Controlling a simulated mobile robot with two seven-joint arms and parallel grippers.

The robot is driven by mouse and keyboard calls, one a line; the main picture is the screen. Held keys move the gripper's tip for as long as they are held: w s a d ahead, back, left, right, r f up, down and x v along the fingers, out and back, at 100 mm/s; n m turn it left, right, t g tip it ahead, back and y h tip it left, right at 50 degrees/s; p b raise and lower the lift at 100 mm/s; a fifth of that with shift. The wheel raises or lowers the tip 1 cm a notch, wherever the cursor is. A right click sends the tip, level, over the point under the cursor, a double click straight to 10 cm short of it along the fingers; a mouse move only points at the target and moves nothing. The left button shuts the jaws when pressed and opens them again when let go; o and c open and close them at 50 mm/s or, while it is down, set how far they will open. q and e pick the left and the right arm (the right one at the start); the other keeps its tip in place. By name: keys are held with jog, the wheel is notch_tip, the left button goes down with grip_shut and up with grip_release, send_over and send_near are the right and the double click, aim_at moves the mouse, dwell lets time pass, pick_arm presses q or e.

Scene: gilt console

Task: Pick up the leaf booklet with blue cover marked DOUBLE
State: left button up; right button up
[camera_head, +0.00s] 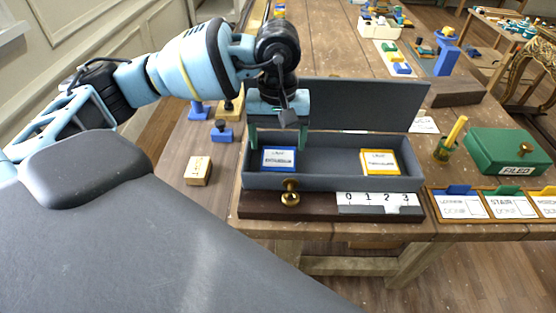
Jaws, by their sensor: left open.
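A small booklet with a blue cover (278,158) and a white label lies in the left part of a long grey open box (330,182); its lettering is too small to read surely. A yellow-covered booklet (380,162) lies in the right part of the same box. My left gripper (277,144) points down over the blue booklet, with its green fingers spread to either side of it. It is open, and I cannot tell whether a finger touches the booklet. My right gripper is not in view.
The box's raised lid (362,104) stands behind it. A brass knob (290,194) and a number strip (376,200) are in front.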

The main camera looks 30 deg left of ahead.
pick_arm(q)
notch_tip(320, 180, down, 4)
jog(key=shift+s+d+r+p, duration=0.1)
jog(key=shift+d+r+p, duration=0.05)
jog(key=shift+r+p, duration=0.15)
jog(key=shift+f, duration=0.5)
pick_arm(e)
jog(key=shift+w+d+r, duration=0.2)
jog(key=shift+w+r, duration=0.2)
pick_arm(q)
jog(key=c, duration=0.7)
jog(key=shift+c, duration=0.3)
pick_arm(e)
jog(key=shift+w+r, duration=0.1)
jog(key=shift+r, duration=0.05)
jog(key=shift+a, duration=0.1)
pick_arm(q)
notch_tip(320, 180, up, 12)
jog(key=r+b, duration=0.1)
notch_tip(320, 180, up, 5)
send_over(278, 158)
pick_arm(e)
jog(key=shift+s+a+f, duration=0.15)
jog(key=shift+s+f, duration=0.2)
